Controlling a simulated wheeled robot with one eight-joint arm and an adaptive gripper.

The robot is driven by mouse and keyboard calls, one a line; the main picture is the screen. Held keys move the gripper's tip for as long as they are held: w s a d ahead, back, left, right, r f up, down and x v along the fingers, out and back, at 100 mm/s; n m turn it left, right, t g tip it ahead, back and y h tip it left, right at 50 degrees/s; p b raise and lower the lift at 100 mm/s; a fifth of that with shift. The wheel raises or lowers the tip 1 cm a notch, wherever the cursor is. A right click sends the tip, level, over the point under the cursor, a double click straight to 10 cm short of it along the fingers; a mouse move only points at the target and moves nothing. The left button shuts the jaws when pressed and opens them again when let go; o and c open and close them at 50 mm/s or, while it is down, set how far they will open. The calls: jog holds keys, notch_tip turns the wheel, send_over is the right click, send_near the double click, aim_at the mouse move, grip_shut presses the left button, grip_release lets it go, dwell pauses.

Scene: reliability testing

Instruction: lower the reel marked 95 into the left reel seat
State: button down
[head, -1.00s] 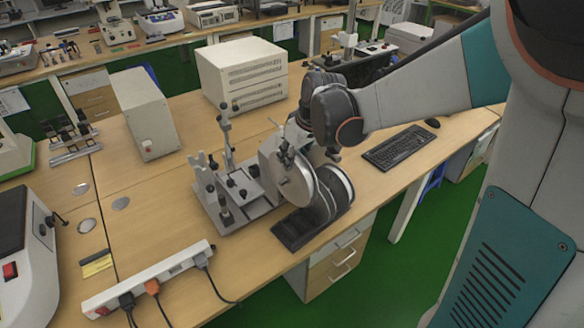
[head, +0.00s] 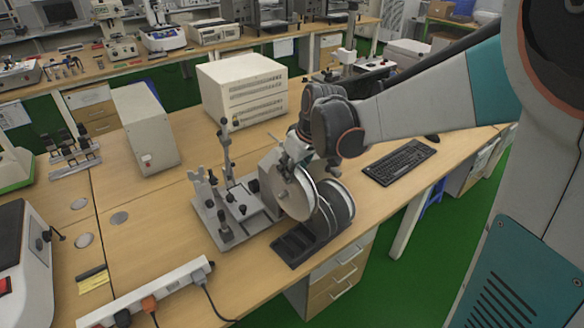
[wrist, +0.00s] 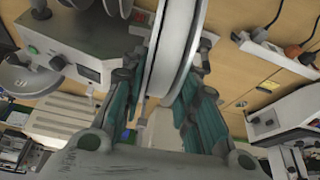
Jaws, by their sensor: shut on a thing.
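My gripper (head: 297,150) is shut on a pale, disc-shaped reel (head: 288,196). In the wrist view the reel (wrist: 176,45) stands on edge between the teal fingers (wrist: 172,60). No number can be read on it. The reel hangs just right of a grey metal fixture (head: 228,228) with upright posts and black knobs. Which part of the fixture is the left reel seat cannot be told, and the reel hides part of its right side. Whether the reel touches anything below cannot be told.
A power strip (head: 150,292) lies in front left. A beige cabinet (head: 240,88) and a keyboard (head: 400,162) stand farther back. Bare wood lies left of the fixture.

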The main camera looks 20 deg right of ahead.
aim_at(292, 205)
jog(key=shift+f+b, duration=4.95)
jog(key=shift+f, duration=2)
jog(key=shift+r, duration=0.1)
